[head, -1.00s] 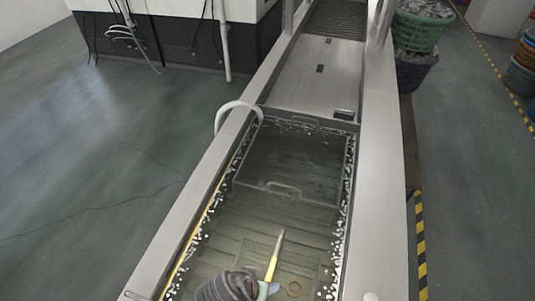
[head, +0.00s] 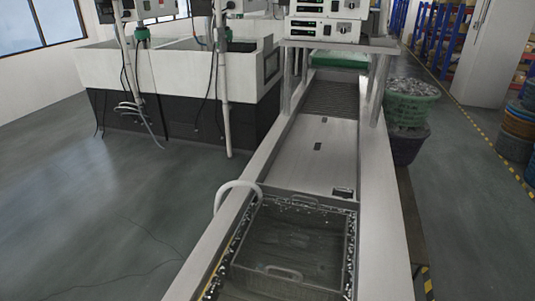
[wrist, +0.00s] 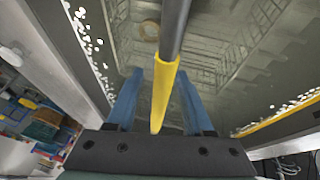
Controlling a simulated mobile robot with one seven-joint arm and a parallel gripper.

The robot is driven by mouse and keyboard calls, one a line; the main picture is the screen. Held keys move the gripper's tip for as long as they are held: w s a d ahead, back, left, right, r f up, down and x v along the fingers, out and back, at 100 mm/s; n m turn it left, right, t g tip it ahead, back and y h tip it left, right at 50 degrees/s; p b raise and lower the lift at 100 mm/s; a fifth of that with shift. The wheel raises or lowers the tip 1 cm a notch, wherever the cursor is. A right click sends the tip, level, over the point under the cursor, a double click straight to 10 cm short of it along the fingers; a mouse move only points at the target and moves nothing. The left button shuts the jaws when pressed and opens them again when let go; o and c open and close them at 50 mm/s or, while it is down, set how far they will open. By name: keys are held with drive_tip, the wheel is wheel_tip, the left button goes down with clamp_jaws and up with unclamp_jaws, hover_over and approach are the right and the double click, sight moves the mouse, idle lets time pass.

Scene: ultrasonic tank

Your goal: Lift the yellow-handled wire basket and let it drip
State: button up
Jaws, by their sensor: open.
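In the wrist view, my gripper (wrist: 158,88) is open, with one blue finger on each side of a yellow-sleeved handle (wrist: 163,98). The sleeve's near end lies close to the palm, and a dark rod runs from its far end. I see gaps beside the sleeve, and I cannot tell whether either finger touches it. Wire mesh (wrist: 200,50) shows in the murky liquid beyond; its join to the handle is unclear. The head view does not show my gripper or the yellow handle.
The tank's metal rim (head: 385,235) borders the liquid. A dark framed insert (head: 290,250) with loop handles sits inside it. A curved white pipe (head: 235,187) crosses the left rim. A green basket (head: 408,105) stands to the right.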

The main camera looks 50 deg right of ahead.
drive_tip(key=shift+f, duration=0.15)
clamp_jaws()
idle(0.4)
drive_tip(key=shift+w+d, duration=0.1)
